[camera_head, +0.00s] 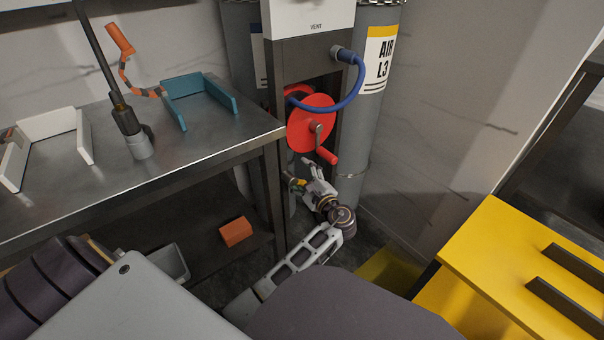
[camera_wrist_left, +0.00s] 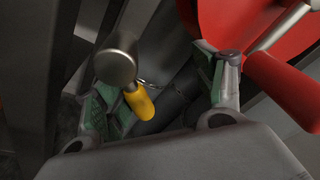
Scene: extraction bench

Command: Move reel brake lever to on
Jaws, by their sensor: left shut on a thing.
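The red hose reel (camera_head: 311,122) with its red crank handle stands under the vent cabinet; part of it shows at the upper right of the left wrist view (camera_wrist_left: 240,25). The reel brake lever, a short yellow lever (camera_wrist_left: 140,102) with a grey metal knob, lies at the fingers in the left wrist view. My left gripper (camera_head: 305,182) is just below the reel, shut on the lever. The fingers partly hide the lever in the head view. The lever's base and its on/off markings cannot be made out. My right gripper is not in view.
A grey cylinder marked AIR L3 (camera_head: 378,110) stands right of the reel, with a blue hose (camera_head: 358,92) in front. A steel bench (camera_head: 190,150) is at the left, its leg near my left gripper. A yellow surface (camera_head: 490,250) is at lower right.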

